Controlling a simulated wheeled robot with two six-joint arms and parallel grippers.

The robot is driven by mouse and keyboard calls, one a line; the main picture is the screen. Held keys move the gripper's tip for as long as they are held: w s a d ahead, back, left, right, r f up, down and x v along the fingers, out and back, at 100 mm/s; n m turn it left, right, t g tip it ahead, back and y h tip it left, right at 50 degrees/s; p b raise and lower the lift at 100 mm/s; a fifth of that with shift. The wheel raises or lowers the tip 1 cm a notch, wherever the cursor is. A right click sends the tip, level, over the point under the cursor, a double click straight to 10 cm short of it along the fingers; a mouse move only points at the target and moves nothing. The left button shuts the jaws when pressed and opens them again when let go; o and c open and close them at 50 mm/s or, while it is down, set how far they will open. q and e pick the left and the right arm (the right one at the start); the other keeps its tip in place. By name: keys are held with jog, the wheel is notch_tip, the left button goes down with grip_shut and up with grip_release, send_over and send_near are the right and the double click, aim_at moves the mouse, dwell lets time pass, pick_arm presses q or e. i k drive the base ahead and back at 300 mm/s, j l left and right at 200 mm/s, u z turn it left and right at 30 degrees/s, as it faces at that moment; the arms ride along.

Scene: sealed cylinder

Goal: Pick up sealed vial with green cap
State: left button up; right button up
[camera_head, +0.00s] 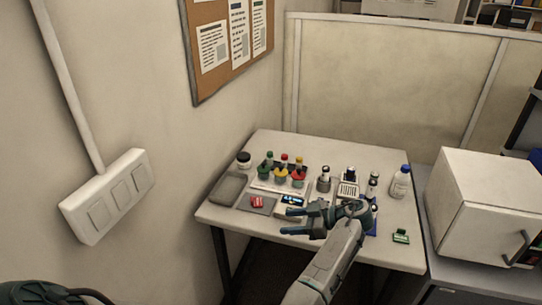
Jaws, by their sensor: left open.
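A small vial with a green cap (269,157) stands upright at the left of a group of capped vials near the back of the white table (228,217). Its lower part is hard to make out among the colored pieces around it. My left gripper (284,221) is over the front of the table, with its fingers pointing left. It is open, with a gap between the fingers, and appears empty. It is nearer to me than the vial and apart from it. My right gripper does not show.
Red- and yellow-capped vials (299,160) crowd the green-capped one. A grey tray (229,188), a red item (257,202), a blue-capped bottle (401,182) and a small green item (401,237) are also on the table. A wall stands left; a white box (485,205) stands right.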

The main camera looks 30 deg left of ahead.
aim_at(270, 155)
jog(key=i+j, duration=0.25)
jog(key=i, duration=0.15)
jog(key=i+j, duration=0.3)
jog(key=i, duration=0.15)
jog(key=i+j, duration=0.25)
jog(key=i, duration=0.15)
